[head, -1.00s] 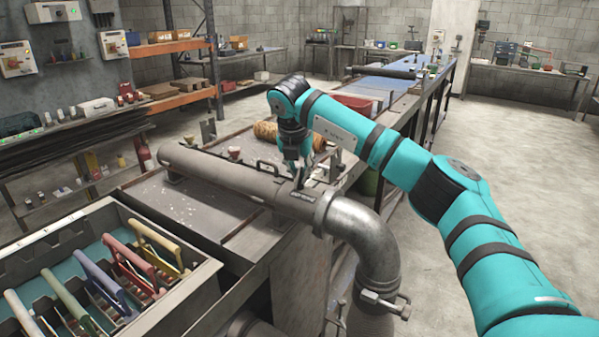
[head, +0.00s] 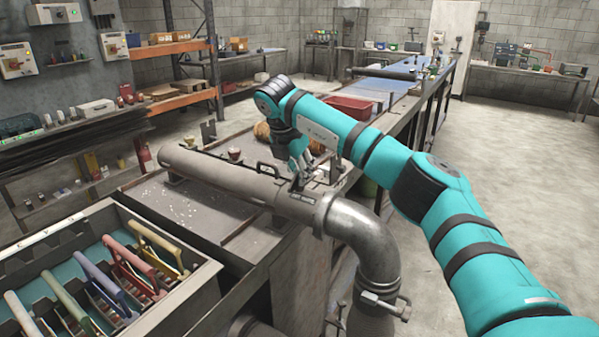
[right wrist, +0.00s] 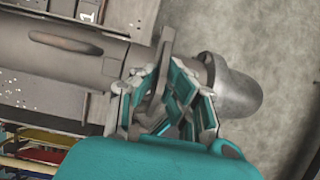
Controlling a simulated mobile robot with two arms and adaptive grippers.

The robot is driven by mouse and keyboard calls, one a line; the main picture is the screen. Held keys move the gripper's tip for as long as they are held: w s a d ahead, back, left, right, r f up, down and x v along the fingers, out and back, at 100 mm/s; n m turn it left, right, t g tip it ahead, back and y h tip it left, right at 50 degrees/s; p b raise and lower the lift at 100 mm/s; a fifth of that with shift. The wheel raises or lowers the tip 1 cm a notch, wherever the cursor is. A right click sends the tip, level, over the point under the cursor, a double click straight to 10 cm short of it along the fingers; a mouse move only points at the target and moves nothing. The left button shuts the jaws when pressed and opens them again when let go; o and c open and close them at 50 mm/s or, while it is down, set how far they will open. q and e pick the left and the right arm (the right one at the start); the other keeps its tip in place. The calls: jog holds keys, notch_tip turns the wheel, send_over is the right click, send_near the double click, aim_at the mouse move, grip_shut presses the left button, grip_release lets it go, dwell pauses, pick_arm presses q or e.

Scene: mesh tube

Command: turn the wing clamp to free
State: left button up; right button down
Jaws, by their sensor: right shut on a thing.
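The wing clamp (right wrist: 153,98) is a grey metal piece on the mesh tube, near its joint with the elbow pipe. It sits between the fingers of my right gripper (right wrist: 158,108) in the right wrist view, and the fingers cover much of it. In the head view my right gripper (head: 301,180) is shut there, reaching down from behind the tube with its wrist tilted. The tube (head: 215,175) is a grey cylinder lying across the bench, with a dark handle (head: 268,170) left of the gripper. How far the clamp is turned is hard to see. My left gripper is out of view.
The metal elbow pipe (head: 365,228) bends down from the tube's right end and carries a bolt-like fitting (head: 385,303). A rack with coloured handles (head: 147,243) stands at front left. A red bin (head: 349,108) stands farther back. The floor at right is clear.

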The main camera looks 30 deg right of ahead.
jog(key=shift+r, duration=0.1)
jog(key=c, duration=1.4)
grip_release()
jog(key=shift+c, duration=0.2)
jog(key=v, duration=1.2)
